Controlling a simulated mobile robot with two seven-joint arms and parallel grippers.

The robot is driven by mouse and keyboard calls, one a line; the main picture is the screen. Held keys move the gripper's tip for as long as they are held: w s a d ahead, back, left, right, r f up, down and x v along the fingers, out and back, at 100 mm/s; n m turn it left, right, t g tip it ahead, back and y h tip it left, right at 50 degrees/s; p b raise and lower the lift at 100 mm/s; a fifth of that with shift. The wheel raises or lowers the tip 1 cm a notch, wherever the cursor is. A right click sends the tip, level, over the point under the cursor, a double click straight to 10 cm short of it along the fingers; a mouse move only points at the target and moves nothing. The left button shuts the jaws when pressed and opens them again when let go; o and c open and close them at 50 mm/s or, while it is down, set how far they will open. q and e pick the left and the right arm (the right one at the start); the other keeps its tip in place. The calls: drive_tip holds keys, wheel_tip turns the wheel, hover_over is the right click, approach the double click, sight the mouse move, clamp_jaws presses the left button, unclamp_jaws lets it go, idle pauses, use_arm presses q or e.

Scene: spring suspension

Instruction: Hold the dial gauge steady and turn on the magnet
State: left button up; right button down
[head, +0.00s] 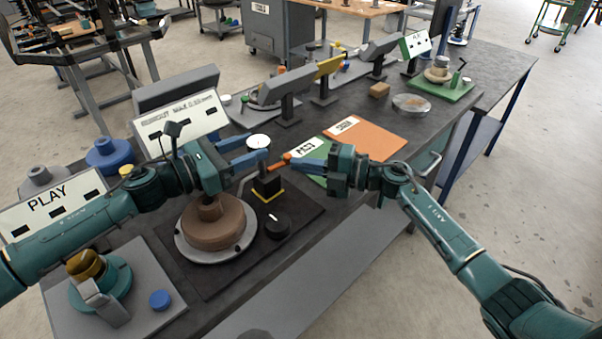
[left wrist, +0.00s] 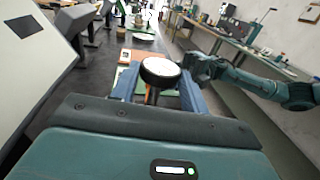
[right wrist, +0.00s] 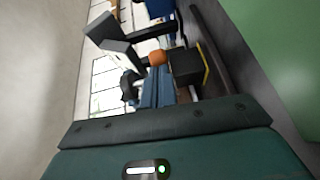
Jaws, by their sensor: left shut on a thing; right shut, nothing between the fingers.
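The dial gauge (head: 258,141) has a round white face with a dark rim. My left gripper (head: 258,151) is shut on it, and in the left wrist view the gauge (left wrist: 160,70) sits between the two blue fingers. Below stands the magnet base (head: 267,187), a black block with a yellow lower edge. An orange lever (head: 279,164) shows just above the block. My right gripper (head: 298,163) is shut and empty, its tips close beside the lever. In the right wrist view the lever's orange end (right wrist: 157,58) is near the fingertips; contact is unclear.
A brown cylinder on a round metal plate (head: 184,250) and a black knob (head: 277,224) stand close by on a dark mat (head: 220,279). Green and orange boards (head: 377,140) lie behind my right gripper. Labelled sloped panels (head: 180,121) stand behind my left arm.

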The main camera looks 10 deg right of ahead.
drive_tip(key=shift+w+a, duration=0.15)
drive_tip(key=shift+w, duration=0.8)
drive_tip(key=shift+w+a, duration=0.15)
drive_tip(key=shift+w, duration=0.75)
drive_tip(key=s+d, duration=0.3)
drive_tip(key=shift+d, duration=0.1)
drive_tip(key=d, duration=0.9)
drive_tip(key=shift+w+d+r, duration=0.3)
drive_tip(key=shift+d+r, duration=0.05)
drive_tip(key=shift+r, duration=0.05)
use_arm(q)
drive_tip(key=o, duration=1.3)
drive_tip(key=shift+s+a, duration=0.1)
